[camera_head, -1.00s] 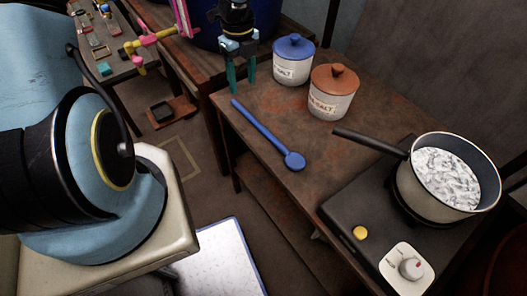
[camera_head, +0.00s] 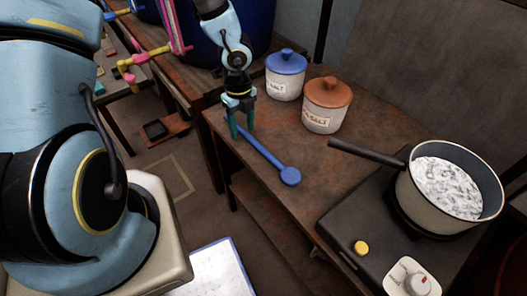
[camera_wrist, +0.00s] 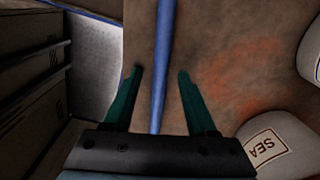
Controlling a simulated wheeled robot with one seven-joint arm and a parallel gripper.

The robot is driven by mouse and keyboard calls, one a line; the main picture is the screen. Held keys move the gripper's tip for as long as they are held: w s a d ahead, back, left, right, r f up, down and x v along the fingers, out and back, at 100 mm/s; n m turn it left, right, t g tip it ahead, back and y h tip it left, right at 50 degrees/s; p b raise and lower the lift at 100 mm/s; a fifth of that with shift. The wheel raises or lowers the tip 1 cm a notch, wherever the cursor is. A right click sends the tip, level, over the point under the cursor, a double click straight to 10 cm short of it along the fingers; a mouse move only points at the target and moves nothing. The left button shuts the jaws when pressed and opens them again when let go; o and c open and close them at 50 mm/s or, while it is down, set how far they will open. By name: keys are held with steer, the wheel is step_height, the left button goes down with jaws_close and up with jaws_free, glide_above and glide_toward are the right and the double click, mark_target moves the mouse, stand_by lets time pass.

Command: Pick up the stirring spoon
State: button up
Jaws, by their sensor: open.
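The blue stirring spoon (camera_head: 264,152) lies on the brown wooden table (camera_head: 262,188), its round bowl end toward the front edge. My gripper (camera_head: 241,130) points down over the handle's far end, which it partly hides in the head view. In the wrist view the open green fingers (camera_wrist: 159,85) stand on either side of the blue handle (camera_wrist: 162,60), with a gap on both sides. The handle runs lengthwise between them, a little nearer the left finger. I cannot tell how far the fingertips are above the table.
A blue-lidded salt jar (camera_head: 285,80) and an orange-lidded salt jar (camera_head: 325,108) stand right of my gripper. A pot (camera_head: 448,215) with whitish contents sits on a black hot plate (camera_head: 345,215), its handle reaching toward the jars. The table around the spoon's bowl is clear.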

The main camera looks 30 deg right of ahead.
jaws_close()
stand_by(0.5)
